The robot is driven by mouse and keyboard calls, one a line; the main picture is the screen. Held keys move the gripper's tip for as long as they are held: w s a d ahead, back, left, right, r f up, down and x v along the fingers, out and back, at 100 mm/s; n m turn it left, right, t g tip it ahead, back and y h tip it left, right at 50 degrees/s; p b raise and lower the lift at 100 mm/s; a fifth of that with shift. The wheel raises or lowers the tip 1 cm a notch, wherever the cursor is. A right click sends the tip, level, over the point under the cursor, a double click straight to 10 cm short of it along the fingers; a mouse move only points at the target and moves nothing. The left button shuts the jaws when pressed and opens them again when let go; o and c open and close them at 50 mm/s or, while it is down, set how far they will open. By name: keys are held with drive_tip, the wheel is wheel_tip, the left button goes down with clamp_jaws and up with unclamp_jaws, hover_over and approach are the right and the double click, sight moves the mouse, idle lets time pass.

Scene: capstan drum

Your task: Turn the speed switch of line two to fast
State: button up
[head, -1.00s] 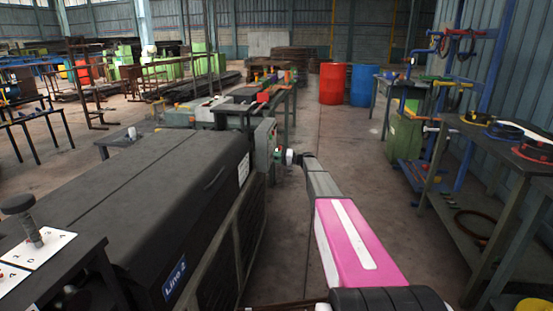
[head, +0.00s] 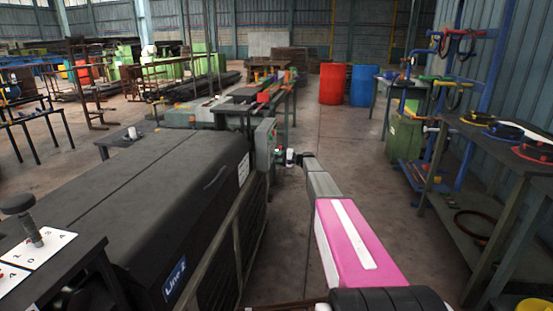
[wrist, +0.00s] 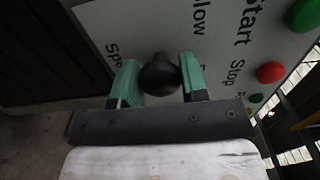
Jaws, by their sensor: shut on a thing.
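The speed switch is a dark rounded knob (wrist: 160,75) on a pale panel (wrist: 205,65) in the wrist view. The panel lettering reads in part "Sp", "low", "Start" and "Stop"; the rest is cut off or covered. My gripper (wrist: 159,80) has its green fingers on both sides of the knob and is shut on it. Which mark the switch points to cannot be seen. In the head view my gripper (head: 281,156) is at the side of the grey control box (head: 264,143), at the far end of the black machine cover marked Line 2 (head: 175,278).
A green button (wrist: 303,15) and a red button (wrist: 270,72) sit on the same panel, right of my gripper. The aisle to the right is open floor, with a workbench (head: 500,150) along the wall. Red (head: 333,84) and blue (head: 363,86) drums stand farther back.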

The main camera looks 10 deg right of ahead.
drive_tip(key=o, duration=0.9)
drive_tip(key=shift+d, duration=0.1)
drive_tip(key=v, duration=1)
drive_tip(key=shift+s+d, duration=0.15)
drive_tip(key=shift+d, duration=0.2)
drive_tip(key=s+a+f+n+g+h, duration=0.15)
drive_tip(key=s+a+f+h, duration=0.35)
drive_tip(key=s, duration=0.8)
drive_tip(key=s+a+f+g+h, duration=0.25)
drive_tip(key=s+a+f, duration=0.35)
drive_tip(key=s, duration=0.7)
drive_tip(key=s+n+g+h, duration=0.1)
drive_tip(key=s+h, duration=0.8)
drive_tip(key=s, duration=1.9)
drive_tip(key=shift+d+f+n+g+h, duration=0.3)
drive_tip(key=shift+d+n+h, duration=0.1)
drive_tip(key=shift+n, duration=0.25)
